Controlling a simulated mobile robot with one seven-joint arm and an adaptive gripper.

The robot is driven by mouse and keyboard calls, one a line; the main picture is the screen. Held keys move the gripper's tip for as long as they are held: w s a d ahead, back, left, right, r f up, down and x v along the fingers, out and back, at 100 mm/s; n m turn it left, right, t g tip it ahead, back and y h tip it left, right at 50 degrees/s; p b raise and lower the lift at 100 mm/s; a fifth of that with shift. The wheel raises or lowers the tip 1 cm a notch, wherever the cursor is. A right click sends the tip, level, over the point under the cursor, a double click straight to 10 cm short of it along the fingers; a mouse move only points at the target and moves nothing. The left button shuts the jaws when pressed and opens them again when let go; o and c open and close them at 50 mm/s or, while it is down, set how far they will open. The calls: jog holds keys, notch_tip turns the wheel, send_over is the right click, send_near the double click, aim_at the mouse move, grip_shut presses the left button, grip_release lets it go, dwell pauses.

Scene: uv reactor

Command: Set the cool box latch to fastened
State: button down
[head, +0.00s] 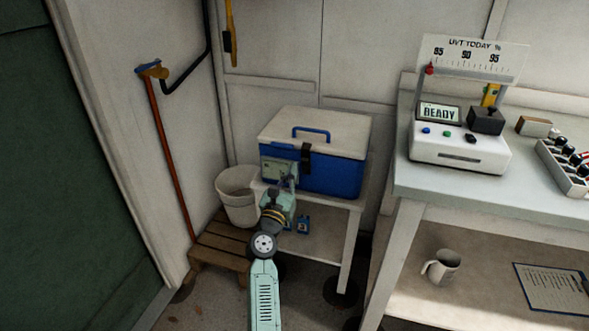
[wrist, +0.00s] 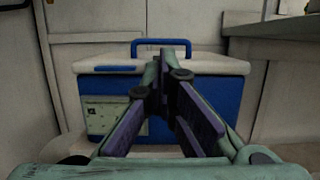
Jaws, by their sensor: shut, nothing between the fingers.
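The cool box (head: 341,172) has a blue body, a pale lid (head: 318,130) and a blue handle. It stands on a small pale table. Its black latch (head: 306,158) is on the front, at the seam between lid and body; I cannot tell whether it is fastened. My gripper (head: 287,181) is in front of the box, left of and below the latch. In the wrist view the box (wrist: 222,95) fills the middle. My gripper (wrist: 168,62) is shut and empty there, its fingers converging before the box front and hiding the latch area.
A white bucket (head: 238,203) stands left of the box, near a wooden pallet (head: 219,247). A workbench (head: 440,187) with a white meter (head: 459,149) stands to the right. A red-handled tool (head: 171,150) leans on the left wall. A mug (head: 442,266) sits on the lower shelf.

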jog(key=shift+s+a+r, duration=0.2)
jog(key=shift+s+r, duration=0.25)
jog(key=shift+s, duration=0.15)
jog(key=shift+s+a+r, duration=0.2)
jog(key=shift+s+r, duration=0.25)
jog(key=shift+s, duration=0.15)
